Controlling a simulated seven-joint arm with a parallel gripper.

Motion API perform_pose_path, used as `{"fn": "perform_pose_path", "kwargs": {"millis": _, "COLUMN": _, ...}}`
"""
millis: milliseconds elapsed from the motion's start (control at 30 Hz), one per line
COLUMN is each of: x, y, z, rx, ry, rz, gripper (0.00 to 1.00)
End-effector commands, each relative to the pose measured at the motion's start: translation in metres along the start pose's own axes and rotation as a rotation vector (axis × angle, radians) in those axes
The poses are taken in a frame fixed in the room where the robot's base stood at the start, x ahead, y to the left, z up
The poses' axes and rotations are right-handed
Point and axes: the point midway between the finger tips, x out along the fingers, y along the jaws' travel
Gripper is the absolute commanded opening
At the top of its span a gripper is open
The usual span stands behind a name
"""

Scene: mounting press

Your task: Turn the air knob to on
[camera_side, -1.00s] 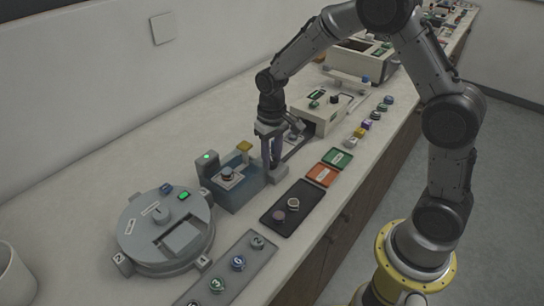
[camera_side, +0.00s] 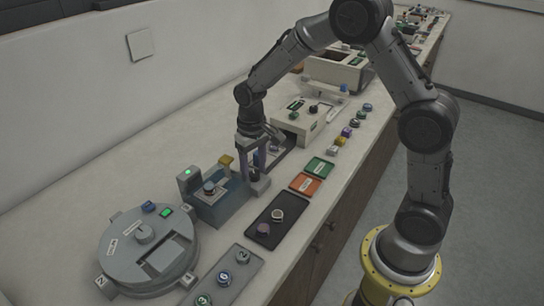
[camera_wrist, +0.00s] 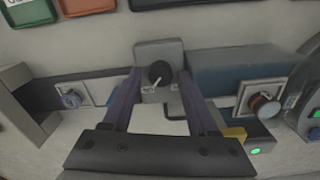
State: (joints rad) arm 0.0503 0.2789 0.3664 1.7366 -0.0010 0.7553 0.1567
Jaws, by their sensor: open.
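The air knob (camera_wrist: 160,73) is a round black knob with a light pointer mark. It sits on a small grey block (camera_wrist: 158,48) in the wrist view, with small white lettering below it that I cannot read. The block also shows in the side view (camera_side: 259,188), where the fingers hide the knob. My gripper (camera_wrist: 160,76) is open, with its two purple fingers on either side of the knob in the picture. In the side view my gripper (camera_side: 258,172) points down right over the block. I cannot tell whether the fingers touch the knob.
A blue-grey station (camera_side: 218,206) with a button and green light stands beside the block. A round grey machine (camera_side: 147,250) is at lower left. A dark tray (camera_side: 277,222) with two knobs and orange (camera_side: 305,184) and green (camera_side: 319,167) pads lie to the front.

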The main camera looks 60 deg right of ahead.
Motion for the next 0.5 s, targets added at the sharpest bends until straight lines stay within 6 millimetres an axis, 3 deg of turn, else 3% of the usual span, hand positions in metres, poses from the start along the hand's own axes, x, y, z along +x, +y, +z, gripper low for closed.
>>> {"fn": "perform_pose_path", "kwargs": {"millis": 167, "x": 0.0024, "y": -0.0011, "z": 0.0025, "rx": -0.100, "ry": -0.008, "rz": -0.001, "gripper": 0.67}}
{"fn": "perform_pose_path", "kwargs": {"millis": 500, "x": 0.0027, "y": -0.0009, "z": 0.0036, "rx": -0.460, "ry": -0.012, "rz": -0.003, "gripper": 0.67}}
